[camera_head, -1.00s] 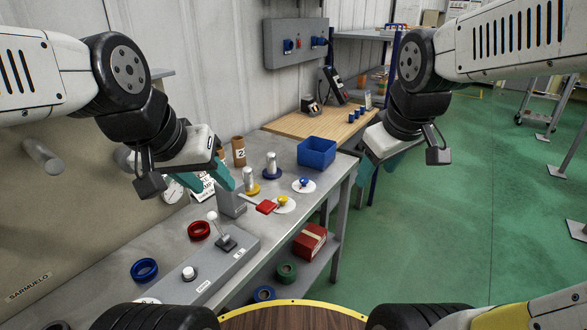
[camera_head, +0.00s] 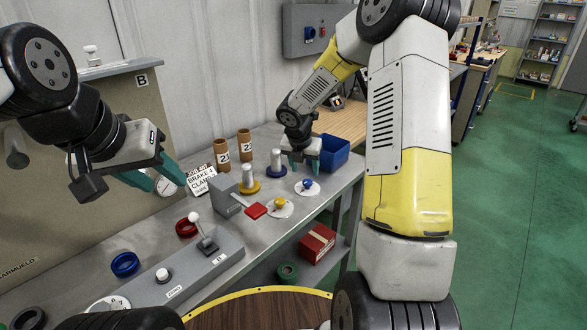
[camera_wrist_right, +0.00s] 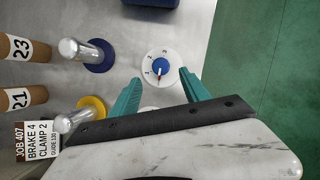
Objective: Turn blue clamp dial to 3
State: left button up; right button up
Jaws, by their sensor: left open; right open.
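The blue clamp dial (camera_head: 308,184) is a blue knob on a white disc at the bench's right edge. In the right wrist view the dial (camera_wrist_right: 160,68) lies just beyond and between the fingertips, apart from them; its numerals are small and its setting is hard to read. My right gripper (camera_head: 304,166) is open and empty, pointing down near the dial; it also shows in the right wrist view (camera_wrist_right: 160,90). My left gripper (camera_head: 154,180) is open and empty above the bench's left part, left of the job card (camera_head: 202,180), which reads clamp 2 in the wrist view.
Blue-based (camera_head: 276,169) and yellow-based posts (camera_head: 248,184) and cardboard tubes (camera_head: 222,155) stand behind. A blue bin (camera_head: 335,152) is right of my right gripper. A lever box (camera_head: 185,270) lies in front.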

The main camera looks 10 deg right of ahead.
aim_at(307, 182)
jog(key=x, duration=0.6)
jog(key=shift+d+f, duration=0.1)
jog(key=shift+f, duration=0.2)
grip_shut()
